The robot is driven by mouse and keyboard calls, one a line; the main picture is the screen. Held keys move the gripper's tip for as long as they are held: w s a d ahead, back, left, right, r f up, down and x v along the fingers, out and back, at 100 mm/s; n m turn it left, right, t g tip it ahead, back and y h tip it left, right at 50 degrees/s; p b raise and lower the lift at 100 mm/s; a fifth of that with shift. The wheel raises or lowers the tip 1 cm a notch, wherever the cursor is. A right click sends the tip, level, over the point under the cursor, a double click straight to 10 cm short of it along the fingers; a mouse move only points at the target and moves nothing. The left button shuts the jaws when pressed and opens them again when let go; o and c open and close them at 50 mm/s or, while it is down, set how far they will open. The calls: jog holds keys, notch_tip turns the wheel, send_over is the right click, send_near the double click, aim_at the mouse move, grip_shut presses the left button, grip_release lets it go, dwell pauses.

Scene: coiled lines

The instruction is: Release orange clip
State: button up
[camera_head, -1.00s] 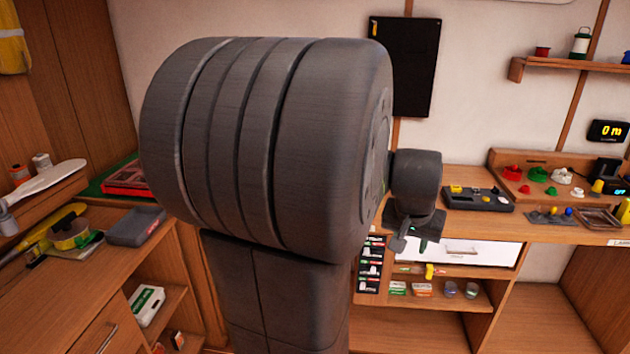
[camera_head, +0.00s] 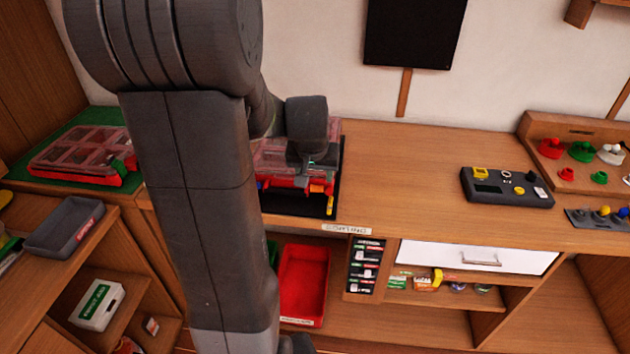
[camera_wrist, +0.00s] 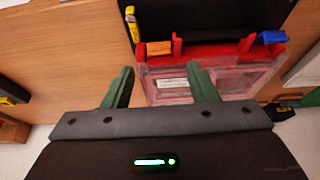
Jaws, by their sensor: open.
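A red case (camera_head: 285,181) with a clear lid sits on a black mat (camera_head: 320,211) on the bench; the wrist view shows its red edge (camera_wrist: 222,50) and clear windows. The orange clip (camera_wrist: 158,47) is at one end of that edge, and it also shows small in the head view (camera_head: 318,188). A blue clip (camera_wrist: 272,37) is at the other end. My gripper (camera_wrist: 159,68) is open and empty, its green fingers spread over the case's orange-clip side. The orange clip appears just beyond the fingertips; I cannot tell whether they touch.
A yellow marker-like object (camera_wrist: 131,24) lies beside the orange clip on the mat. A black control box (camera_head: 505,187) stands to the right, with clear bench between. A red bin (camera_head: 304,282) is on the shelf below. Another red case (camera_head: 85,157) lies at left.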

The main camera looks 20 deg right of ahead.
aim_at(316, 190)
jog(key=shift+x, duration=2.75)
jog(key=shift+s, duration=0.1)
jog(key=c, duration=1)
jog(key=f+b, duration=0.1)
jog(key=b, duration=0.2)
jog(key=shift+s+a+t, duration=0.1)
jog(key=shift+s+t, duration=0.05)
jog(key=shift+t, duration=0.15)
jog(key=t+b, duration=0.1)
jog(key=b, duration=0.1)
jog(key=shift+s+a+h+b, duration=0.1)
jog(key=shift+s+h+b, duration=0.1)
jog(key=shift+h+b, duration=0.2)
jog(key=shift+r+b, duration=0.15)
jog(key=shift+b, duration=0.2)
jog(key=o, duration=1)
